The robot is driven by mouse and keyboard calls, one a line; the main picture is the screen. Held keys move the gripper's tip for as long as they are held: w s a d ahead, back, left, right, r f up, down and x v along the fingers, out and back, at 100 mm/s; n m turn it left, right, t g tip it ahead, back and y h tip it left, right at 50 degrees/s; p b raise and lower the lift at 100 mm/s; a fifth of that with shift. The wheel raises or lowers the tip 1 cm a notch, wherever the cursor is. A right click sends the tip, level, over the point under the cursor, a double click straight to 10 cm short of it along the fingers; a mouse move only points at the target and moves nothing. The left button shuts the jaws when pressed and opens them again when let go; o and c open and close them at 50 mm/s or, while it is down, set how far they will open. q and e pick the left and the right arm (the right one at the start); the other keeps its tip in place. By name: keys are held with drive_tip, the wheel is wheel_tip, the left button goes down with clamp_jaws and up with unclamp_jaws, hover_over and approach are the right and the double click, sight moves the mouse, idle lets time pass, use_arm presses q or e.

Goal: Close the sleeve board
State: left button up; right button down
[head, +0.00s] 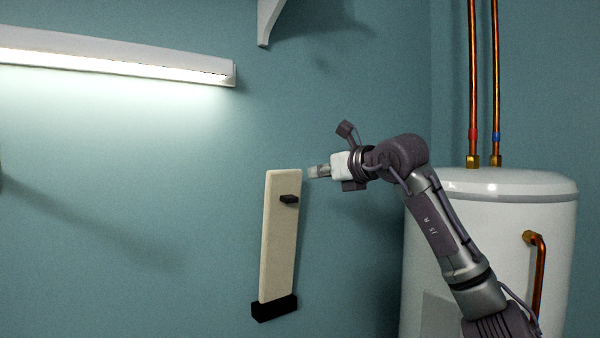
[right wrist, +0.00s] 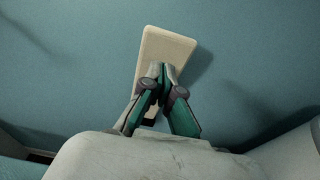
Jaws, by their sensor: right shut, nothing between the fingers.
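The sleeve board (head: 279,240) is a tall cream panel standing nearly upright against the blue-green wall, with its foot in a black bracket (head: 274,308). A small black handle or catch (head: 289,199) sticks out of its upper part. My right gripper (head: 313,172) is just right of the board's top end in the head view; whether it touches cannot be told. In the right wrist view its fingers (right wrist: 162,72) are together and empty, in front of the cream board (right wrist: 168,48), hiding part of it. My left gripper is not in view.
A white water heater (head: 490,190) with copper pipes (head: 474,80) stands at the right, behind my right arm. A lit strip lamp (head: 120,62) is on the wall at upper left, and a white bracket (head: 268,20) is above. The wall left of the board is clear.

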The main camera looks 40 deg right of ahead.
sight(281, 174)
drive_tip(key=p+x, duration=0.1)
drive_tip(key=x, duration=0.2)
drive_tip(key=r+p+x, duration=0.1)
drive_tip(key=p+x, duration=0.1)
drive_tip(key=x, duration=0.2)
drive_tip(key=p+x, duration=0.2)
drive_tip(key=x, duration=0.1)
drive_tip(key=shift+w+r, duration=0.1)
drive_tip(key=shift+w, duration=0.8)
